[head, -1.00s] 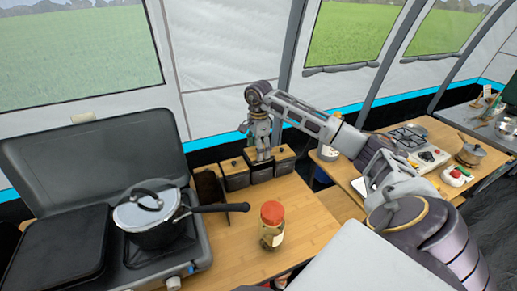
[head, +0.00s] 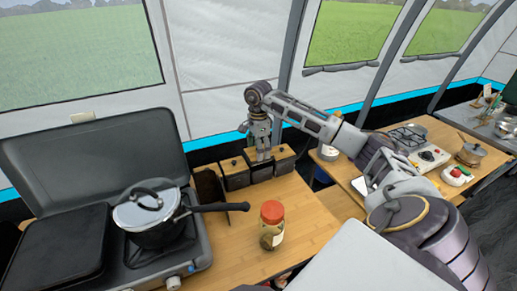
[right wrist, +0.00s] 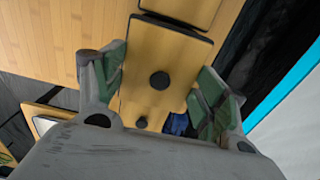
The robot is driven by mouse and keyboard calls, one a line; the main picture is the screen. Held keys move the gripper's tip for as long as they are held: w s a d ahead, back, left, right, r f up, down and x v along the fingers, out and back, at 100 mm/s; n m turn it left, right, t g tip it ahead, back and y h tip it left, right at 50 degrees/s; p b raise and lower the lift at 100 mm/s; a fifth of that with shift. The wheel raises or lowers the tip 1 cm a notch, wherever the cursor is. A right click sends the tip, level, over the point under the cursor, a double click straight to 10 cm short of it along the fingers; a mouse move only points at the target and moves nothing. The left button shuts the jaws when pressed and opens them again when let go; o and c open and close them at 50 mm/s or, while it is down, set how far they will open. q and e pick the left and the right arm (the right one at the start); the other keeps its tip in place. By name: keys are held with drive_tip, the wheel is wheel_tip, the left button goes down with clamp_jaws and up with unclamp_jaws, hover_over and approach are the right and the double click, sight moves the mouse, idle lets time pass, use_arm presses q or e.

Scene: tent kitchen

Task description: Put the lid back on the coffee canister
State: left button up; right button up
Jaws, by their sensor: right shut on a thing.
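My right gripper (head: 262,157) points down over the middle one of three small dark canisters (head: 260,173) with wooden tops at the back of the counter. In the right wrist view, a wooden lid with a black knob (right wrist: 160,80) sits between the two fingers of this gripper (right wrist: 158,92), which is shut on it. The lid is at or just above the middle canister; I cannot tell whether it touches the rim. The left canister (head: 235,177) and right canister (head: 284,163) have wooden lids on. My left gripper is not in view.
A glass jar with a red lid (head: 271,225) stands on the wooden counter (head: 225,240) in front. A pot with a long handle (head: 150,220) sits on the stove at left. A dark upright holder (head: 206,188) is beside the left canister. The counter around the jar is clear.

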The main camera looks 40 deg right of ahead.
drive_tip(key=shift+f+b, duration=0.65)
drive_tip(key=shift+f, duration=0.85)
idle(3.1)
idle(0.3)
drive_tip(key=o, duration=1.2)
drive_tip(key=shift+o, duration=0.3)
drive_tip(key=shift+r, duration=0.15)
drive_tip(key=shift+r+p, duration=2.3)
drive_tip(key=shift+r, duration=1.05)
